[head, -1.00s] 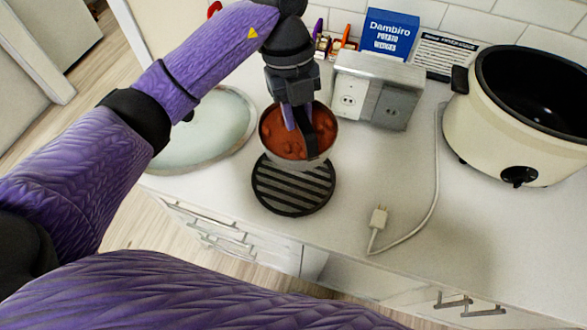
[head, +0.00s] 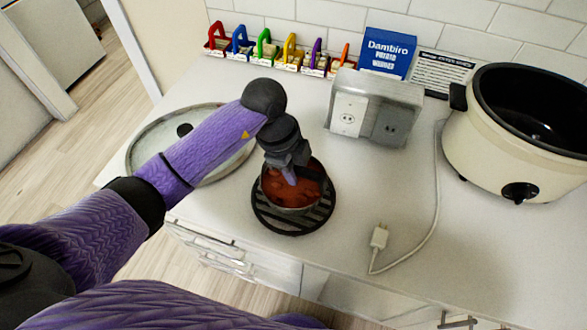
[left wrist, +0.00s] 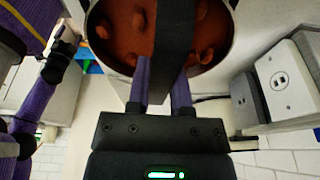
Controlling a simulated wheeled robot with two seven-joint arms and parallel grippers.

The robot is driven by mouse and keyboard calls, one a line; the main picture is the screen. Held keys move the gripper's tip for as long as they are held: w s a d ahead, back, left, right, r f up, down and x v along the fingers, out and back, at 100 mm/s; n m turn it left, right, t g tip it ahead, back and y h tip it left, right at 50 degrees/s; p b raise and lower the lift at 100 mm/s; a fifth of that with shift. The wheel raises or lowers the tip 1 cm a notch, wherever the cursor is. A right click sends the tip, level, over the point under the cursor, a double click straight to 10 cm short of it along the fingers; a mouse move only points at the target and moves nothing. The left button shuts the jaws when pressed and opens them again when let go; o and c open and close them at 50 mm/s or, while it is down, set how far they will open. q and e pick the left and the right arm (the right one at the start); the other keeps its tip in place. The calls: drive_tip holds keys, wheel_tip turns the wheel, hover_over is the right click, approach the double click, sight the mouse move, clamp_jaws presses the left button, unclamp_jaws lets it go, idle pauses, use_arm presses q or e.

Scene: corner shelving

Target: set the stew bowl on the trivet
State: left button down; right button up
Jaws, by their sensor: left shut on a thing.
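The stew bowl (head: 308,187), a round metal bowl of red-brown stew with chunks, is over the trivet in the head view. The trivet (head: 291,225) is a round black slatted disc, showing around the bowl's left, near and right sides. I cannot tell whether the bowl's base touches it. My left gripper (head: 287,172) comes down at the bowl's far left rim and is shut on it. In the left wrist view the bowl (left wrist: 118,38) fills the top, with the gripper's purple fingers (left wrist: 160,88) at its rim. My right gripper is out of view.
A cream slow cooker (head: 485,160) stands at right, its plug (head: 379,236) and cord on the counter. A metal outlet box (head: 375,110) is behind the bowl. A round lid (head: 150,150) lies at left, partly behind my arm. Coloured holders and a blue box (head: 388,55) line the wall.

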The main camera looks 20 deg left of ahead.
use_arm(q)
drive_tip(key=c, duration=0.5)
unclamp_jaws()
drive_tip(key=shift+c, duration=0.2)
drive_tip(key=p+v, duration=0.2)
drive_tip(key=v, duration=1)
